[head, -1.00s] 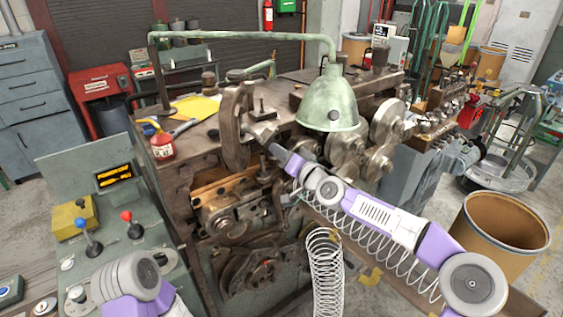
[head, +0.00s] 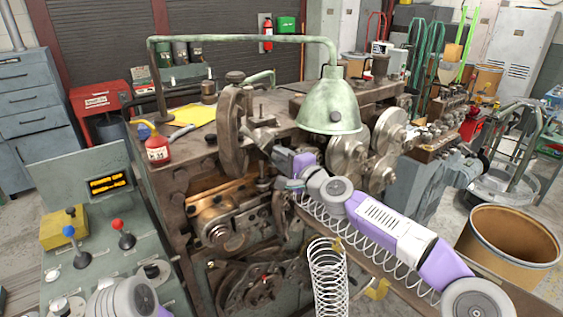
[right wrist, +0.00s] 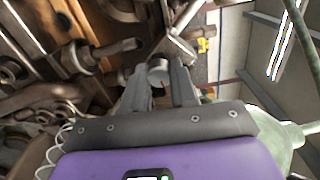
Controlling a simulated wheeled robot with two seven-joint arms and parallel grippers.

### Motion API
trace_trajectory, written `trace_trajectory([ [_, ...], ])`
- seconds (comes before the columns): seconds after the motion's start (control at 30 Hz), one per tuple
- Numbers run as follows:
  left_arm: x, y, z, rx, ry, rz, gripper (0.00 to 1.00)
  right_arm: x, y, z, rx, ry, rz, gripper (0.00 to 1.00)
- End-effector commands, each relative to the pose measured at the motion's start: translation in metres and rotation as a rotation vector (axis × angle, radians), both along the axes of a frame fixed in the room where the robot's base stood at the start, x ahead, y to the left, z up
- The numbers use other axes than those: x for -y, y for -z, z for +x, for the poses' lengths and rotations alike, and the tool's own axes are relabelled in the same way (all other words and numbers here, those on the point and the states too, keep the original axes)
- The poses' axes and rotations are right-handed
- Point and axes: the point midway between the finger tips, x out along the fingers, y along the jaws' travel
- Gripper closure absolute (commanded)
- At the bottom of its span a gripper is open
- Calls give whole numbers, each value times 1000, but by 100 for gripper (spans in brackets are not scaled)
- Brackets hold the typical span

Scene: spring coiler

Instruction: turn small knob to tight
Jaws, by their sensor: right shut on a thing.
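The small knob (right wrist: 158,72) shows in the right wrist view as a short, round grey metal piece between my fingertips. My right gripper (right wrist: 161,82) is shut on it, one grey finger on each side. In the head view my right gripper (head: 274,153) reaches in from the right to the front of the coiler, below and left of the green lamp shade. The knob is hidden or too small to make out there. I cannot read any tightness mark on it. Only a grey and purple part of my left arm shows at the bottom left; its gripper is out of view.
The green lamp shade (head: 331,106) hangs close above my right arm. A coiled wire spring (head: 328,275) hangs below that arm. A brown drum (head: 508,240) stands at right.

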Motion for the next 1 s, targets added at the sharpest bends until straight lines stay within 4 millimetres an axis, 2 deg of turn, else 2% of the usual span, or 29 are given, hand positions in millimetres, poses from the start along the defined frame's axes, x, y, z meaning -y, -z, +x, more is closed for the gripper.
trace_trajectory([
  [0.3,0,5,0,0,0,0,62,0,-1,0,-74,1,105,100],
  [0.87,0,6,0,0,0,0,62,0,-1,0,-91,1,129,100],
  [0.9,0,6,0,0,0,0,62,0,-1,0,-91,1,129,70],
  [1.0,0,6,0,0,0,0,62,0,-1,0,-91,1,128,55],
])
